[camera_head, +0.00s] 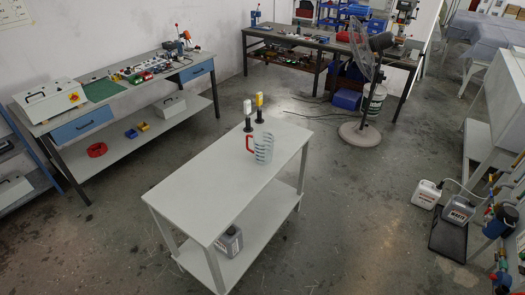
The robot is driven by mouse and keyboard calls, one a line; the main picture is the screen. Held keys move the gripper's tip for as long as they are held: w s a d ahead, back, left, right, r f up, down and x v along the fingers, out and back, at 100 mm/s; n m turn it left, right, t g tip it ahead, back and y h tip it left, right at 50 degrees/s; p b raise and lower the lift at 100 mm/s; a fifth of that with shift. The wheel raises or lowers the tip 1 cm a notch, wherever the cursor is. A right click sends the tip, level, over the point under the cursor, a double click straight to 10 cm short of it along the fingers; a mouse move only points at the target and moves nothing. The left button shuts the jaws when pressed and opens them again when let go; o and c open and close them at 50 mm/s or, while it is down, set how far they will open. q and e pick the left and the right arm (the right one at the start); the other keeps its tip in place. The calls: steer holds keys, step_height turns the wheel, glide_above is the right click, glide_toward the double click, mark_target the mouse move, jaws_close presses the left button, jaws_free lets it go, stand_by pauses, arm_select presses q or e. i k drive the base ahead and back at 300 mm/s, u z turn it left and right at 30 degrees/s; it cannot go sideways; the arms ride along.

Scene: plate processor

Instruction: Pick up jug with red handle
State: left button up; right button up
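The jug (264,149) stands upright on the white top of a cart-like table (208,195) in the middle of the view. It is see-through with blue markings, and its red handle (249,144) points left. Neither of my grippers is in view, and nothing touches the jug.
Two small upright items with dark bases, one white-topped (248,115) and one yellow-topped (259,107), stand behind the jug. A grey canister (229,243) is on the lower shelf. The table's near half is bare. A fan (361,131) stands behind right; floor around the table is mostly clear.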

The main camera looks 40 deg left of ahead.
mark_target(264, 141)
steer(key=u, duration=0.35)
steer(key=i, duration=1.7)
steer(key=u, duration=2.2)
